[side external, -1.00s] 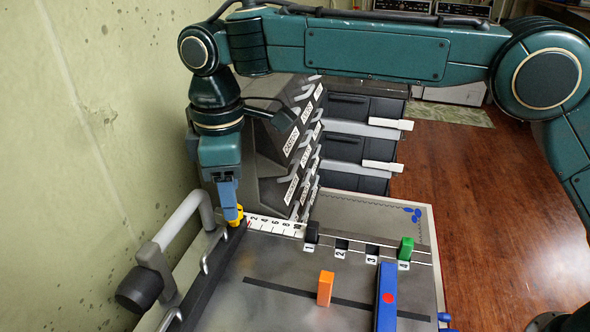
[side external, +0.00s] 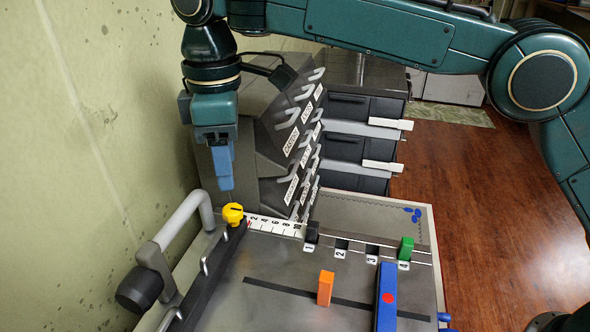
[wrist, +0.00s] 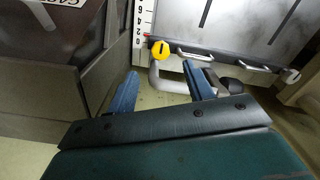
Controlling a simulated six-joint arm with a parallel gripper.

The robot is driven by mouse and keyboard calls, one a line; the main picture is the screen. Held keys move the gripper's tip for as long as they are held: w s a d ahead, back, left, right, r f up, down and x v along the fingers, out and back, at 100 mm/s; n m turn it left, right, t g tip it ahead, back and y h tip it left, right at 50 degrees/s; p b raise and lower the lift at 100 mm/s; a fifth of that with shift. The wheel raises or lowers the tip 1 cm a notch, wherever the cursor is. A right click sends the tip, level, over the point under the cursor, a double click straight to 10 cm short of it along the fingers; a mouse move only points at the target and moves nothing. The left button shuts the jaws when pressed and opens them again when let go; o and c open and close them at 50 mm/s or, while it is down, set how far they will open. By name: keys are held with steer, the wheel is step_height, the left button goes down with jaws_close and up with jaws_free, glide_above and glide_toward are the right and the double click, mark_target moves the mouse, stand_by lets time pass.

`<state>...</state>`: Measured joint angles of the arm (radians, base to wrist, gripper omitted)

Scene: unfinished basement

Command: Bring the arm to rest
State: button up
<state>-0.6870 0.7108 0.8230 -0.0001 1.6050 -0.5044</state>
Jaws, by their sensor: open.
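My gripper (side external: 223,184) is blue and points down above the left end of the numbered scale. It is open and empty, a little above a yellow knob (side external: 233,213). In the wrist view my gripper's two blue fingers (wrist: 163,88) stand apart, and the yellow knob (wrist: 160,48) lies beyond them, touching neither. The knob has a dark mark on it and sits at the zero end of the white scale (side external: 275,226).
A grey metal board (side external: 270,310) carries an orange block (side external: 325,288), a blue bar with a red dot (side external: 386,297), a green block (side external: 406,248) and a black block (side external: 312,232). A grey handle (side external: 182,217) stands at left by the wall. Labelled drawers with handles (side external: 297,140) rise behind.

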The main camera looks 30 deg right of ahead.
steer(key=s+d+r+m+t, duration=0.1)
steer(key=s+d+r+m, duration=0.2)
steer(key=d, duration=0.4)
steer(key=s+d+r+m+t+y, duration=0.15)
steer(key=s+d, duration=0.25)
steer(key=d, duration=0.4)
steer(key=s+d+r+m, duration=0.3)
steer(key=d, duration=0.4)
steer(key=s+d+f+m+t, duration=0.1)
steer(key=s+d+f+m, duration=0.2)
steer(key=s+d, duration=0.4)
steer(key=s+d+f+m+t+h, duration=0.1)
steer(key=s+d+f+m+t, duration=0.1)
steer(key=s+d+f, duration=0.4)
steer(key=s+d+m, duration=0.1)
steer(key=s, duration=0.2)
steer(key=shift+s+d, duration=0.2)
steer(key=shift+s, duration=0.05)
